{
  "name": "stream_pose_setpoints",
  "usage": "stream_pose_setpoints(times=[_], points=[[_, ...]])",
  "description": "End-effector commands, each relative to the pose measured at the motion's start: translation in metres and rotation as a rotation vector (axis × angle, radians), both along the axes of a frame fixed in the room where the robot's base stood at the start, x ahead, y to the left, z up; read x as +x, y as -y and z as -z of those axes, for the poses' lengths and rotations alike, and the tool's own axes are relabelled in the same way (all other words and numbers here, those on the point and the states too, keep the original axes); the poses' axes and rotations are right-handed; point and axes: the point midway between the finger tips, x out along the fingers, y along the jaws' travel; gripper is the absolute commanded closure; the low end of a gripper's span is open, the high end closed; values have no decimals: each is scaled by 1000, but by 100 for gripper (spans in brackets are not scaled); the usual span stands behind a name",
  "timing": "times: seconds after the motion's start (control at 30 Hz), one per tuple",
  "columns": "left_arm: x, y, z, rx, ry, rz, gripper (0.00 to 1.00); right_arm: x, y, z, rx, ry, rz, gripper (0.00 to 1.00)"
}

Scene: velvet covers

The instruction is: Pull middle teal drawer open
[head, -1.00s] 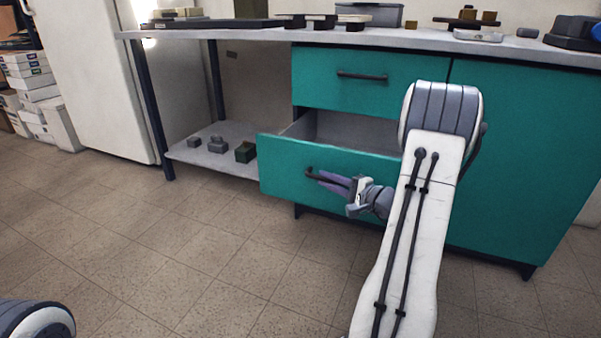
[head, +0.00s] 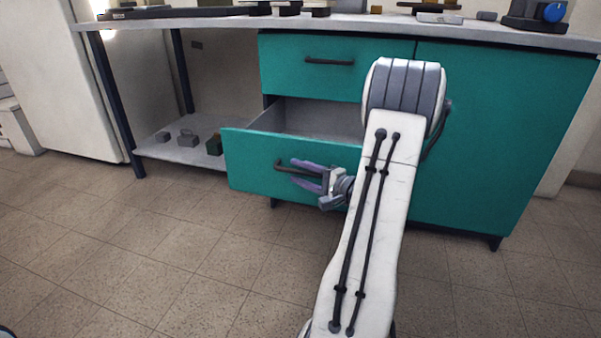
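The middle teal drawer (head: 250,172) stands pulled out of the cabinet, below a shut top drawer (head: 285,75). Its grey inside shows behind the front panel. A dark bar handle (head: 279,166) is on its front. My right gripper (head: 294,170) is at this handle with its two purple-grey fingers spread apart, one above and one below the bar. I cannot tell whether either finger touches the bar. My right arm hides the right end of the drawer. My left gripper is not in view.
The teal cabinet door (head: 500,140) to the right is shut. A grey worktop (head: 400,27) above carries several small items. A low shelf (head: 160,152) at left holds several small blocks. The tiled floor (head: 150,250) in front is clear.

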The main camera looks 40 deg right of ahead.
Motion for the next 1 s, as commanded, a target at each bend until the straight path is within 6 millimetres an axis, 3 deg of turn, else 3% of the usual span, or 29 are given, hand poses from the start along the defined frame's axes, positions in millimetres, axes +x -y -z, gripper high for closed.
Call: stream_pose_setpoints(times=[0.23, 0.7, 1.0], points=[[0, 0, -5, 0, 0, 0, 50, -7, 1, -3, 1, 0, 0, 53], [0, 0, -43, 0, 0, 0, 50, -90, 9, -10, 2, 0, 4, 53], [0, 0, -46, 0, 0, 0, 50, -104, 9, -9, 0, 0, -1, 53]])
